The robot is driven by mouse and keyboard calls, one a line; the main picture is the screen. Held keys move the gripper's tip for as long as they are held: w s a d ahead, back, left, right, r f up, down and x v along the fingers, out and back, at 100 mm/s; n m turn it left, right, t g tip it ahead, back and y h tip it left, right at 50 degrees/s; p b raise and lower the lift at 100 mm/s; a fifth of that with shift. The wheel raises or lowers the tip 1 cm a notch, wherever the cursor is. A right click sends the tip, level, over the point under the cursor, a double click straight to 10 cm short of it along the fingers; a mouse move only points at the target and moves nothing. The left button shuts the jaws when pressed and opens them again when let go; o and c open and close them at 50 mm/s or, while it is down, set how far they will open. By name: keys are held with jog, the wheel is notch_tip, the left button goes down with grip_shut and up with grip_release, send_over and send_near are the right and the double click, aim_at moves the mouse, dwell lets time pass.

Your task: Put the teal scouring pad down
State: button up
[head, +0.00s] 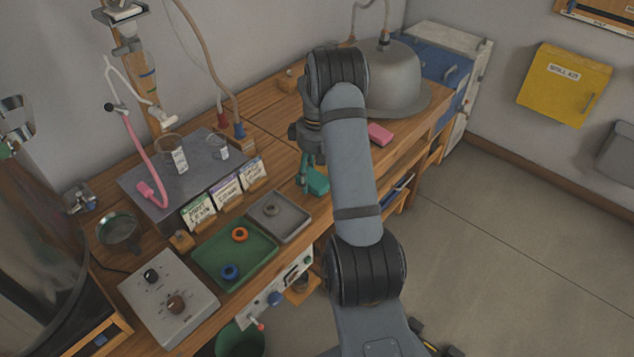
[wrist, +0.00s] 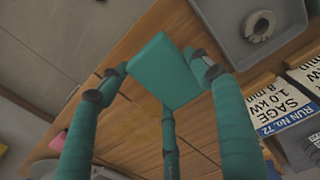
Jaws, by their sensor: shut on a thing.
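The teal scouring pad (head: 317,182) is in my gripper (head: 308,172), over the wooden bench near its front edge. In the wrist view, the pad (wrist: 163,72) sits between the tips of the teal fingers of my gripper (wrist: 160,76), which are shut on it. The pad looks tilted in that view. I cannot tell whether its underside touches the bench (wrist: 130,130) or hangs just above it. My arm hides part of the bench behind the pad.
A grey tray (head: 290,222) with a ring and a green tray (head: 215,268) with orange and blue rings lie left of the pad. Label cards (head: 226,190) stand behind them. A pink block (head: 380,134) and a grey dome (head: 385,80) are farther right. Bare wood surrounds the pad.

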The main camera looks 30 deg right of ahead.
aim_at(317, 184)
jog(key=shift+f, duration=1.35)
jog(key=shift+f, duration=0.25)
jog(key=o, duration=1.2)
jog(key=shift+r, duration=0.1)
notch_tip(317, 184, up, 12)
jog(key=shift+r+p, duration=0.2)
jog(key=shift+p, duration=0.2)
jog(key=shift+f, duration=0.1)
